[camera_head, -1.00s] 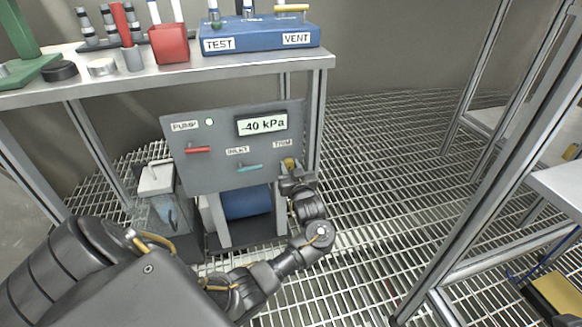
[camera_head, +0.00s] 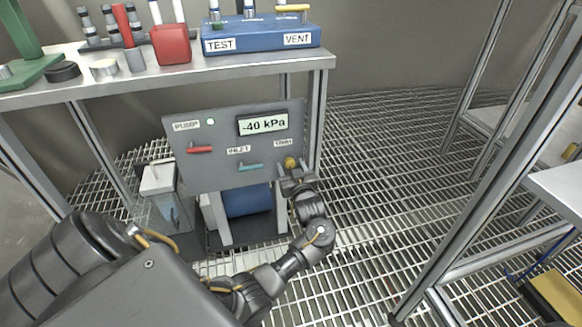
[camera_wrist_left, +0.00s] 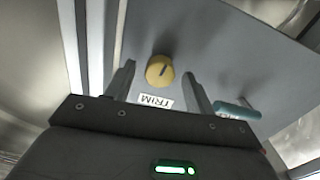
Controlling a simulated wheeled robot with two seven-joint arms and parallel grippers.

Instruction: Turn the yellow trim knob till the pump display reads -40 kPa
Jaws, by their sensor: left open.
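The yellow trim knob (camera_head: 290,162) is on the right side of the grey pump panel (camera_head: 215,178). It also shows in the left wrist view (camera_wrist_left: 159,71), above the TRIM label, with its dark pointer line tilted. The pump display (camera_head: 263,124) reads -40 kPa. My left gripper (camera_head: 292,177) is just below the knob. In the left wrist view its fingers (camera_wrist_left: 158,88) are spread on either side of the knob, with gaps to it. My right gripper is not in view.
A red handle (camera_head: 199,149) and a teal inlet handle (camera_head: 250,167) are on the panel; the teal one is near a left finger. A steel bench (camera_head: 170,73) with a blue TEST/VENT box (camera_head: 260,38) stands above. Open grating lies right of the panel.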

